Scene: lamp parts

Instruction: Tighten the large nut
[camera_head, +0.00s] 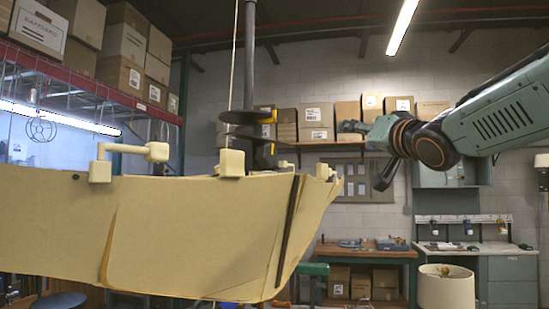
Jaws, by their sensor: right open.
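A dark vertical pole (249,60) comes down from the top of the picture. Dark round discs (245,118) sit around it, with a small yellow piece (269,117) at their right. I cannot tell which of these, if any, is the large nut. The pole's lower end is hidden behind a large tan panel (190,225) in the foreground. My right gripper (362,156) comes in from the right, to the right of the pole and clear of it. Its fingers are spread and hold nothing. My left gripper is out of the picture.
Cream fittings (231,163) stand along the tan panel's top edge. Behind are shelves with cardboard boxes (316,115), a wooden bench (365,252) and a cream drum-shaped shade (446,287) at the lower right. Open air lies between the pole and my right gripper.

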